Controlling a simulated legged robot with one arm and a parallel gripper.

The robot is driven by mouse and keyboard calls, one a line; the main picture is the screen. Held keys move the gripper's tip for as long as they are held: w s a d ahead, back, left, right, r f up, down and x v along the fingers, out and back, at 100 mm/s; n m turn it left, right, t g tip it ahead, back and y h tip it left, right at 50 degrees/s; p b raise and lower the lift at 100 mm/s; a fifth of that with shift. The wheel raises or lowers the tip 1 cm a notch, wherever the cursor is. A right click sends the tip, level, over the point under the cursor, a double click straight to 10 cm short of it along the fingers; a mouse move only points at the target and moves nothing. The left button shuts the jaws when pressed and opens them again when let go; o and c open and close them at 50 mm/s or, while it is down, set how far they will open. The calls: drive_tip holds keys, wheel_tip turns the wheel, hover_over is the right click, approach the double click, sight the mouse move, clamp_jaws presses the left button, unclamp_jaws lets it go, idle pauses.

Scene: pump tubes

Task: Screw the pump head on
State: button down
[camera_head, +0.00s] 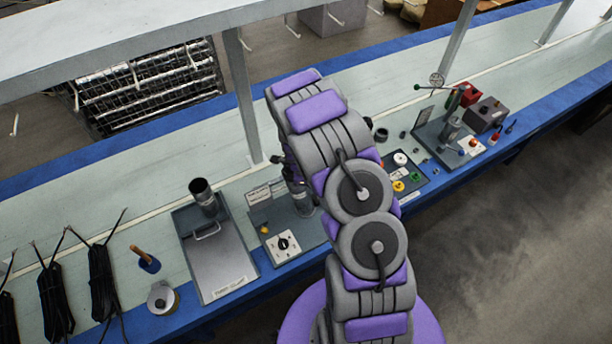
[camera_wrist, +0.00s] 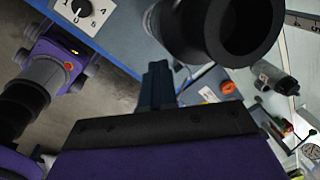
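My gripper (camera_wrist: 157,85) shows in the wrist view as dark narrow fingers beyond its black and purple body. The fingers sit close together; whether they are shut or hold anything is unclear. A large dark cylinder (camera_wrist: 181,22) with a round open end fills the top of the wrist view, just past the fingertips; I cannot tell whether they touch. In the head view my arm hides most of the gripper, and a dark upright part (camera_head: 303,200) shows beside the arm at the plate with the dial (camera_head: 283,245). I cannot make out which part is the pump head.
Left of the dial plate is a metal tray (camera_head: 218,268) with an upright dark tube (camera_head: 203,194). Further left are a brush (camera_head: 146,260), a round tin (camera_head: 162,297) and black cables (camera_head: 103,280). Right of my arm are small parts and a vice-like station (camera_head: 450,130). A shelf post (camera_head: 242,95) stands behind.

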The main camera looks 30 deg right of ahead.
drive_tip(key=shift+a, duration=0.15)
drive_tip(key=a+m, duration=0.1)
drive_tip(key=a+m+h+b, duration=0.1)
drive_tip(key=m, duration=0.1)
drive_tip(key=shift+f+m, duration=0.15)
drive_tip(key=shift+m, duration=0.15)
drive_tip(key=c, duration=1.8)
unclamp_jaws()
drive_tip(key=shift+o, duration=0.5)
drive_tip(key=shift+d, duration=0.1)
